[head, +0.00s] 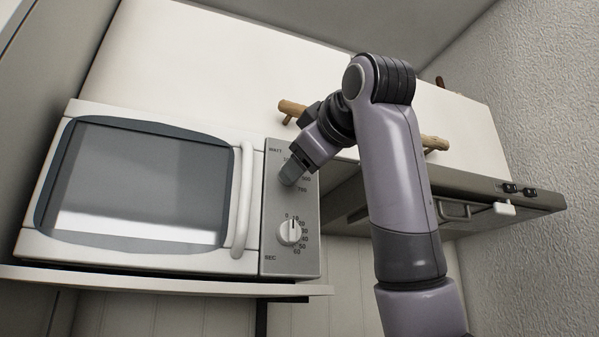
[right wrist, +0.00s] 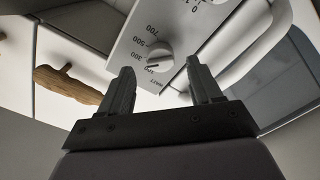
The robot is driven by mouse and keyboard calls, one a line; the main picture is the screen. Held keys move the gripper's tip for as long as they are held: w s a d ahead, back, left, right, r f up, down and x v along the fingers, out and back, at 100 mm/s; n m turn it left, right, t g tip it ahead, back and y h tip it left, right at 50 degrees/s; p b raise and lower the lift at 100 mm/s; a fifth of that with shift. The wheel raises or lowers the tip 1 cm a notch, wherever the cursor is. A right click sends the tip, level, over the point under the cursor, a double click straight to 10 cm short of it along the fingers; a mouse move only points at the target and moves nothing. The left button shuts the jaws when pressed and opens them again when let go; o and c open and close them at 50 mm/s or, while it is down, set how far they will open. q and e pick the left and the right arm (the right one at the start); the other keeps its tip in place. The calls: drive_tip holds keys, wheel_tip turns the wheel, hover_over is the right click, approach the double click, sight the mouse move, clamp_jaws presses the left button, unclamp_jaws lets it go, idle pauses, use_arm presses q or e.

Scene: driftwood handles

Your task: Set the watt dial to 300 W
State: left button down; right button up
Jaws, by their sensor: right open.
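The white microwave (head: 160,190) stands on a shelf at the left, with a grey control panel (head: 308,245) on its right side. The watt dial (right wrist: 157,58) is a round pale knob, seen in the right wrist view with numbers up to 700 beside it. Its dark mark points left in that view, towards the lower numbers; I cannot tell exactly which. In the head view my gripper hides the dial. My right gripper (head: 290,176) is at the upper panel. In the right wrist view its fingers (right wrist: 160,66) are apart, with the dial showing between their tips; contact is unclear.
The seconds dial (head: 291,232) sits just below on the same panel. The microwave's door handle (head: 244,200) stands out close to the left of the panel. A driftwood handle (right wrist: 68,84) juts from a cabinet nearby. A range hood (head: 470,208) is at the right.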

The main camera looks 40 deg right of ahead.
drive_tip(key=v, duration=0.4)
drive_tip(key=shift+b, duration=0.4)
